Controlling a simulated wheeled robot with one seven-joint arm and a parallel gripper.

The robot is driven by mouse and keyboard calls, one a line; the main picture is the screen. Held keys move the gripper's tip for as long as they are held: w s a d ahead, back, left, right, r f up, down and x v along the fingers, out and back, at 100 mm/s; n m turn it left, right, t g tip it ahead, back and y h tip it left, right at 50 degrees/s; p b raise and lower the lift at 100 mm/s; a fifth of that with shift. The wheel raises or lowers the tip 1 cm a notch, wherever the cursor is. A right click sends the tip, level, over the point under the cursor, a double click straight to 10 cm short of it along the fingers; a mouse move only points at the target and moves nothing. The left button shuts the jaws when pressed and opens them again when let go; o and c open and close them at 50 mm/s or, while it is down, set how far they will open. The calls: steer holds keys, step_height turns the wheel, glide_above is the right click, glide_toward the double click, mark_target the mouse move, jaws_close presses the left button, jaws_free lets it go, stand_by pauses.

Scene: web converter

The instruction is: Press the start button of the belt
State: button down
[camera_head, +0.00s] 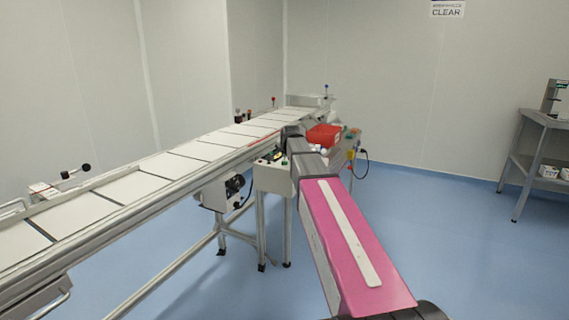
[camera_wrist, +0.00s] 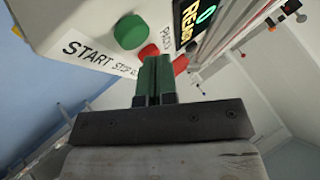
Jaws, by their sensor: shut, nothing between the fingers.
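The start button (camera_wrist: 130,32) is a round green knob on the belt's white control box (camera_wrist: 60,20), with the word START printed below it in the wrist view. A red button (camera_wrist: 148,51) sits close to its right, and more red (camera_wrist: 181,64) shows to the right of my fingers. My gripper (camera_wrist: 154,60) is shut and empty, its green fingertips overlapping the red button's lower edge in the picture. They appear right and below the green button; whether they touch anything I cannot tell. In the head view the control box (camera_head: 271,178) stands beside the belt (camera_head: 165,168); my arm hides my gripper there.
A dark display (camera_wrist: 190,18) with lit letters is on the box. A red bin (camera_head: 324,135) stands beyond my arm, and a motor (camera_head: 222,192) hangs under the belt. A grey shelf table (camera_head: 540,150) is at the far right. The blue floor between is clear.

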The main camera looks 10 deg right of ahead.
steer(key=shift+f, duration=0.15)
steer(key=shift+f, duration=0.3)
